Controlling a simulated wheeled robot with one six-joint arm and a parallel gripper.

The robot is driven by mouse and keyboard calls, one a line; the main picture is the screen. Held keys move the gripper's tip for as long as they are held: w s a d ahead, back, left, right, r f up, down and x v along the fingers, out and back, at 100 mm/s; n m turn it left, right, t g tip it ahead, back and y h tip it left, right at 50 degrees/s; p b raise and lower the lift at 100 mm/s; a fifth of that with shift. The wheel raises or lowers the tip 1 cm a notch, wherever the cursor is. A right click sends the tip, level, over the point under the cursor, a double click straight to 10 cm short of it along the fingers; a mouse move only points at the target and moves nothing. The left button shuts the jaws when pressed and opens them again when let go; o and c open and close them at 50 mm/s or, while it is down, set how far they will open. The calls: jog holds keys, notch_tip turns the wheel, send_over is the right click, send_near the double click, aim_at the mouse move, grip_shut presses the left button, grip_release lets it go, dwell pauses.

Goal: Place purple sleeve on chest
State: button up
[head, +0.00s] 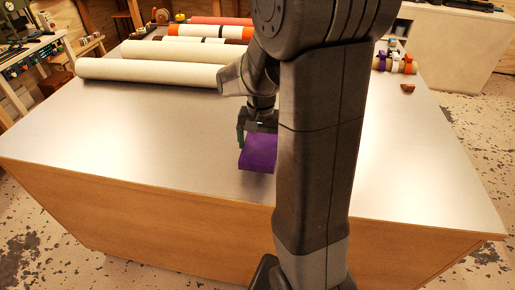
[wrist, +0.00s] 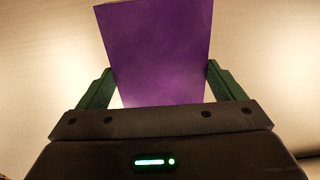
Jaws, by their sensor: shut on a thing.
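The purple sleeve (head: 257,157) is a flat purple piece near the front middle of the metal-topped table. My gripper (head: 257,136) is shut on it from above. In the wrist view, the purple sleeve (wrist: 155,50) fills the space between the two green fingers of my gripper (wrist: 155,88). My arm hides the sleeve's right side in the head view. I cannot tell whether the sleeve touches the table top. No chest can be made out for certain; a pale cabinet (head: 450,50) stands at the back right.
The table (head: 130,135) has wide bare room on its left and front. Long cream rolls (head: 150,72) and orange-and-white rolls (head: 195,32) lie across the back left. Small banded rolls (head: 395,64) and a small brown piece (head: 407,88) lie at the right. My arm hides the middle.

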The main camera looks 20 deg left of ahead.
aim_at(261, 146)
jog(key=shift+f, duration=1.8)
jog(key=shift+f, duration=0.1)
jog(key=shift+f, duration=0.15)
jog(key=o, duration=0.8)
jog(key=shift+c, duration=0.2)
notch_tip(261, 146, up, 12)
jog(key=shift+r, duration=0.25)
